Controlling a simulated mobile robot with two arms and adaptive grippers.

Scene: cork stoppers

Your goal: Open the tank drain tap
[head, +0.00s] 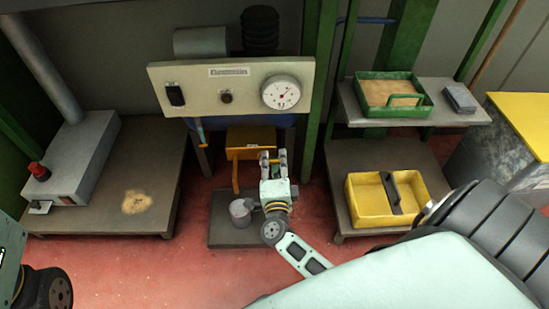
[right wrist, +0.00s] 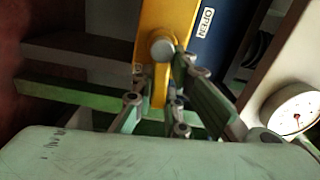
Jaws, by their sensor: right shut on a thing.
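The drain tap is an orange-yellow body (head: 250,136) under the panel, in front of a blue tank (head: 290,136). In the right wrist view its yellow lever (right wrist: 160,86) runs down from a round grey pivot (right wrist: 162,50). My right gripper (head: 273,158) is at the lever's right end in the head view. In the right wrist view its fingers (right wrist: 157,103) are shut on the lever, which passes between them. My left gripper is out of view; only part of my left arm shows at lower left.
A grey mug (head: 241,211) stands on a dark low platform (head: 232,237) beneath the tap. Above is a cream panel (head: 205,98) with a round gauge (head: 281,93). A yellow tray (head: 360,207) and a green tray (head: 372,112) stand on shelves at right.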

